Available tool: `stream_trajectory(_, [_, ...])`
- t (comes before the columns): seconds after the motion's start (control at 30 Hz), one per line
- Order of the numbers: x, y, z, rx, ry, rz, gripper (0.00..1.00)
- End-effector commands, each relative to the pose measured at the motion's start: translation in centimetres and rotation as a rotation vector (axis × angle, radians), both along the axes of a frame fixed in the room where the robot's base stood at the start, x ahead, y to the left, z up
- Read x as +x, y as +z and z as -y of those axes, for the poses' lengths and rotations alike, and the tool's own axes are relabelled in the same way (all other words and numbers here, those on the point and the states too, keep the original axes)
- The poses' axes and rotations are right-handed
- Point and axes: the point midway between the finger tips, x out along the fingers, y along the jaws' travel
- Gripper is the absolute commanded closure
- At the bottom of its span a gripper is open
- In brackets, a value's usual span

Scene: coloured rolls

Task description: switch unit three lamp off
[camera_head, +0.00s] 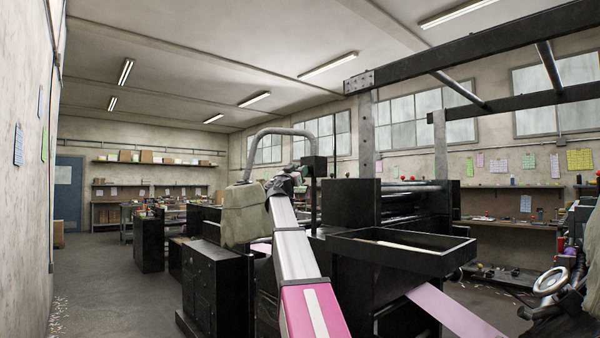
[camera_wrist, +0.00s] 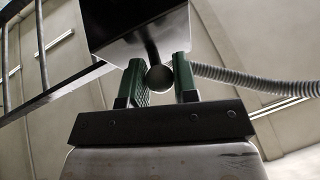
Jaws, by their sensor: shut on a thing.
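In the wrist view my gripper (camera_wrist: 160,68) has its two green fingers shut on a grey round knob (camera_wrist: 159,80). The knob is at the end of a short dark stem under a dark box (camera_wrist: 112,22). In the head view my gripper (camera_head: 299,172) is at the end of my raised arm, beside a small dark box (camera_head: 315,166) at the end of a curved grey pipe (camera_head: 290,132). The knob is too small to make out there. I cannot tell which lamp it belongs to, or whether that lamp is lit.
A black machine with an open tray (camera_head: 402,252) and a pink sheet (camera_head: 455,312) stands right of my arm. Dark cabinets (camera_head: 213,283) stand to the left. A ribbed hose (camera_wrist: 245,80) runs right of the fingers.

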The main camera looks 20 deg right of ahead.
Motion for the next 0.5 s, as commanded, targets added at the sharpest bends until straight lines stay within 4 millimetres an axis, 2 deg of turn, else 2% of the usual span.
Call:
stream_trajectory(0.17, [-0.05, -0.1, 0.0, 0.001, -0.001, -0.001, 0.96])
stream_trajectory(0.2, [-0.05, -0.1, 0.0, 0.001, -0.001, -0.001, 0.69])
stream_trajectory(0.27, [-0.05, -0.09, 0.01, 0.001, -0.001, -0.001, 0.5])
stream_trajectory(0.5, [-0.03, -0.05, 0.01, 0.001, -0.001, -0.001, 0.48])
